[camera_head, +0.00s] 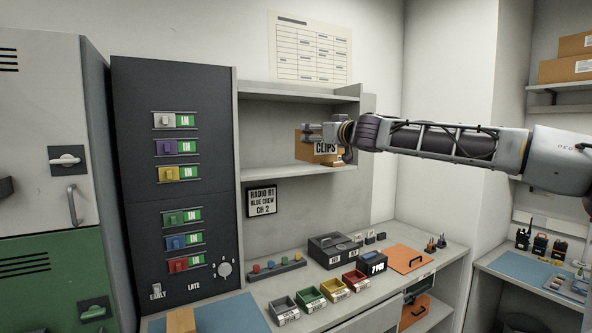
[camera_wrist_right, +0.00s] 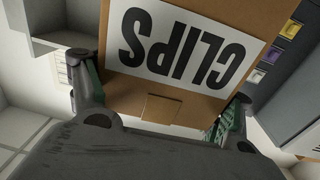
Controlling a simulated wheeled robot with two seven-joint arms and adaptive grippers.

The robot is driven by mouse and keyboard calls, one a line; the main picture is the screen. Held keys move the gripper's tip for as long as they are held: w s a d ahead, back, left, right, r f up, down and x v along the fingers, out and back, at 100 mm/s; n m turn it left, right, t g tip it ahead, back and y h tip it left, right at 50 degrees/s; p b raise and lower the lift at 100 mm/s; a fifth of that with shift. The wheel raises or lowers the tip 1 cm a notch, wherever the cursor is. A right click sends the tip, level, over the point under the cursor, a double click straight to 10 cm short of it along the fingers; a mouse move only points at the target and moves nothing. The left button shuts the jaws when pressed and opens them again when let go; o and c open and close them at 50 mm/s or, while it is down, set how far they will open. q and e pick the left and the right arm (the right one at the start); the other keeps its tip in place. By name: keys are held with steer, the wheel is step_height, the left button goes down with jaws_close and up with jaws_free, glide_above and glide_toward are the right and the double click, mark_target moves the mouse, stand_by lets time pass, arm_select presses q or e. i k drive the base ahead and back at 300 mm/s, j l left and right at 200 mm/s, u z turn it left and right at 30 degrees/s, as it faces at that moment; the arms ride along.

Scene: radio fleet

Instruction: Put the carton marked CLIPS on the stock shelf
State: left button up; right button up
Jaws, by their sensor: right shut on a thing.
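The carton marked CLIPS (camera_head: 303,146) is a brown box with a white label. My right gripper (camera_head: 326,137) is shut on it, its arm reaching in from the right. In the right wrist view the carton (camera_wrist_right: 185,85) fills the space between the two fingers, and its label reads upside down. In the head view the carton is at the open wall shelf (camera_head: 268,178), between its upper and lower boards. I cannot tell whether its underside touches the lower board. No marking shows which shelf is the stock shelf. My left gripper is not in view.
Another wall shelf (camera_head: 552,88) at the far right bears brown cartons (camera_head: 568,68). Below the open shelf, the counter holds small coloured bins (camera_head: 331,289), a dark case (camera_head: 334,248) and an orange board (camera_head: 408,260). A dark panel (camera_head: 135,130) stands left of the shelf.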

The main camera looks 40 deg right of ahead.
mark_target(264, 172)
steer(key=i+l, duration=0.1)
steer(key=i, duration=0.6)
steer(key=i+l, duration=0.15)
steer(key=i, duration=0.6)
